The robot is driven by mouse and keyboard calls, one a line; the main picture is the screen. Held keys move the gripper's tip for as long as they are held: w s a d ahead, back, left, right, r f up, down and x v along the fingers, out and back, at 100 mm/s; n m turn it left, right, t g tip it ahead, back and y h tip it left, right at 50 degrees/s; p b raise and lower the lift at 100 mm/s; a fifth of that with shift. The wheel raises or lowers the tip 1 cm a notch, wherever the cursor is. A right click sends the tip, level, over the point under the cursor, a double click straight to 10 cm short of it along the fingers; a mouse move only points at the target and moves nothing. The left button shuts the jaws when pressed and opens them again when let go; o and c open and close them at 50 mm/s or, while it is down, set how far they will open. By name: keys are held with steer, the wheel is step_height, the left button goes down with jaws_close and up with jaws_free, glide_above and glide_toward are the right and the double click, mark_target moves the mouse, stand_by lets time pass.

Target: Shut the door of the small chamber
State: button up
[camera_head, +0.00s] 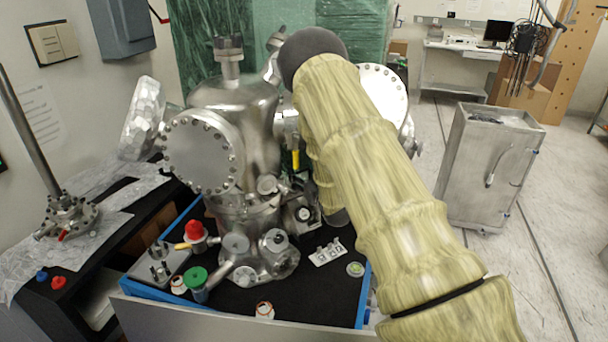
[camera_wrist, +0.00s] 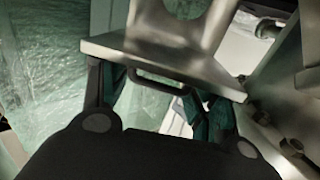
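A large steel vacuum chamber (camera_head: 236,110) stands on the bench in the head view, with a round bolted flange on its front. A pale round disc (camera_head: 383,92) with a bolted rim shows to the right of my arm. It may be the small chamber's door, but I cannot tell how far it is swung. My arm hides what lies behind it, and my gripper is hidden in the head view. In the wrist view my gripper (camera_wrist: 158,102) has its dark fingers apart. A bright metal plate (camera_wrist: 150,57) with a loop-like bracket crosses in front of them; contact is unclear.
Valves and small parts lie on the black bench top (camera_head: 322,292) below the chamber. Green plastic sheeting (camera_head: 283,18) hangs behind. Floor between bench and cart is partly hidden by my arm.

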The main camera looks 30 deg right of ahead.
steer(key=shift+s+d+r, duration=0.1)
steer(key=shift+d, duration=0.1)
steer(key=c, duration=0.4)
steer(key=shift+o, duration=0.2)
steer(key=shift+d+r, duration=0.15)
steer(key=shift+r, duration=0.05)
steer(key=o, duration=1.2)
steer(key=shift+d, duration=0.1)
steer(key=shift+o, duration=0.2)
steer(key=shift+s, duration=0.1)
steer(key=shift+a+f, duration=0.15)
steer(key=shift+a, duration=0.1)
steer(key=shift+s, duration=0.3)
steer(key=s+a, duration=0.1)
steer(key=s, duration=1)
steer(key=shift+a, duration=0.2)
